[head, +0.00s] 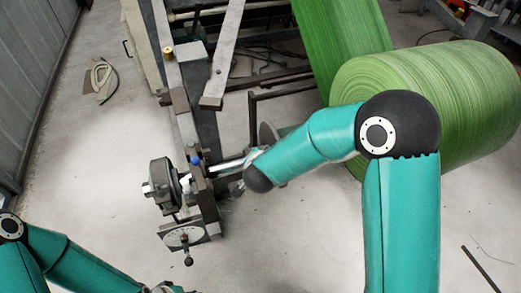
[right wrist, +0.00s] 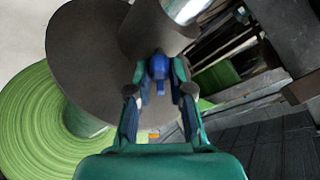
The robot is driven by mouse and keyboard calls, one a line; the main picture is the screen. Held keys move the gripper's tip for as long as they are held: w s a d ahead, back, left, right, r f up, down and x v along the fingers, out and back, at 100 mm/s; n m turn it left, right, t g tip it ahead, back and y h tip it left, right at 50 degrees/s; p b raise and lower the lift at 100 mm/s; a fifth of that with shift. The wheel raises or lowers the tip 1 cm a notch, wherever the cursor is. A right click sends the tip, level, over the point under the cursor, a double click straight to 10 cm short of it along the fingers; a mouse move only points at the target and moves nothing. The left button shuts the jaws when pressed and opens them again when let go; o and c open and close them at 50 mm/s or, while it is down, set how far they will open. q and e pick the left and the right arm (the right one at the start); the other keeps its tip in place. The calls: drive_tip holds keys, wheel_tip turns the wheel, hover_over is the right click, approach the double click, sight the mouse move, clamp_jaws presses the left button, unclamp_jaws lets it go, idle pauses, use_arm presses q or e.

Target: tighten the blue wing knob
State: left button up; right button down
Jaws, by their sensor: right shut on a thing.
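The blue wing knob (right wrist: 159,68) is in the right wrist view, in front of a dark grey collar (right wrist: 150,32) on a bright metal shaft. My right gripper (right wrist: 159,82) is shut on it, one finger on each side. In the head view my right arm's wrist hides this gripper and most of the collar. A small blue knob (head: 195,160) also shows at the shaft's end support in the head view; I cannot tell if it is the same one. My left gripper (head: 172,288) is only partly in view at the bottom edge, away from the machine; its fingers are cut off.
A dark disc (right wrist: 88,50) stands beside the collar, against the green roll (right wrist: 28,120). In the head view the big roll (head: 430,90) lies at the right, behind my right arm. The machine frame (head: 180,110) runs along the left. The floor (head: 120,130) left of it is mostly clear.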

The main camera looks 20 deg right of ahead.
drive_tip(key=m+g+p, duration=0.1)
drive_tip(key=m+p, duration=0.1)
drive_tip(key=m, duration=0.1)
drive_tip(key=m+g+p, duration=0.1)
drive_tip(key=m+p, duration=0.2)
drive_tip(key=shift+s+r+m+h, duration=0.1)
drive_tip(key=shift+s+m+h, duration=0.05)
drive_tip(key=shift+m+h, duration=0.25)
drive_tip(key=m+g+p, duration=0.1)
drive_tip(key=m+p, duration=0.1)
drive_tip(key=m+g+p, duration=0.1)
drive_tip(key=m+p, duration=0.2)
drive_tip(key=shift+s+d, duration=0.1)
drive_tip(key=m+g+y+p, duration=0.1)
drive_tip(key=m+p, duration=0.4)
drive_tip(key=m, duration=0.1)
drive_tip(key=m+y+p, duration=0.1)
drive_tip(key=shift+s+f+m+g, duration=0.1)
drive_tip(key=shift+f+m+g, duration=0.1)
drive_tip(key=shift+m+g, duration=0.15)
drive_tip(key=shift+f+m+g+y+p, duration=0.15)
drive_tip(key=shift+m+g+y+p, duration=0.15)
drive_tip(key=shift+m+p, duration=0.55)
drive_tip(key=c, duration=1.1)
unclamp_jaws()
drive_tip(key=shift+o, duration=0.2)
